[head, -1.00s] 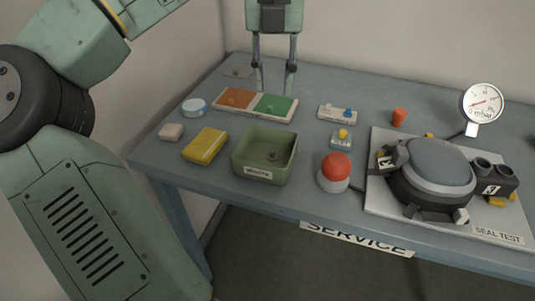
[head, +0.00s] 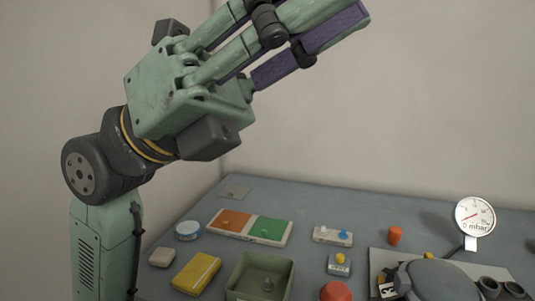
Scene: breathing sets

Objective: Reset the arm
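My gripper (head: 335,20) is raised high above the table in the head view, with its fingers pointing up and to the right. Its green finger links and purple pads run toward the top edge, and part of the fingers is cut off there. The fingers look apart, and I see nothing held between them. My arm folds up at the left, well clear of everything on the table.
The table holds an orange and green tray (head: 211,226), a yellow pack (head: 196,272), a green bin (head: 240,293), a red dome (head: 336,291), a grey round device (head: 438,280) and a pressure gauge (head: 475,217). The space above the table's middle and right is free.

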